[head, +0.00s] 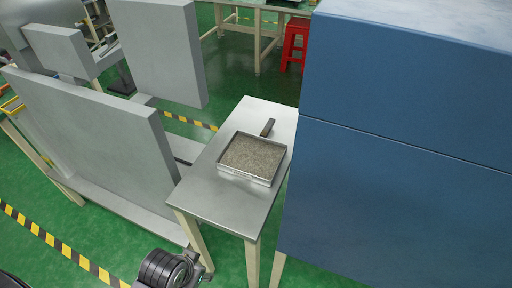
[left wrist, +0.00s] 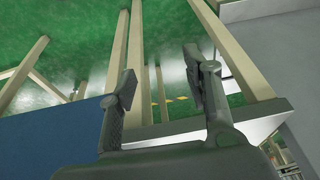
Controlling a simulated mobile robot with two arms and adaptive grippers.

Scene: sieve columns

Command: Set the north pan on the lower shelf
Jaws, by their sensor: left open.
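A square metal pan (head: 253,158) filled with grainy grey-brown material sits flat on a narrow metal-topped table (head: 208,190). A short dark handle (head: 267,128) shows at its far side. It is the only pan in view, and I cannot tell whether it is the north one. Part of my left arm shows at the bottom of the head view, in front of the table and apart from the pan. In the left wrist view my left gripper (left wrist: 163,85) is open, with nothing between its fingers. My right gripper is not in view. I cannot make out a lower shelf.
A large blue cabinet (head: 400,150) stands close against the table's right side. Grey upright panels (head: 95,145) stand to the left. A red stool (head: 295,42) is at the back. Green floor with yellow-black tape (head: 62,247) is open at front left.

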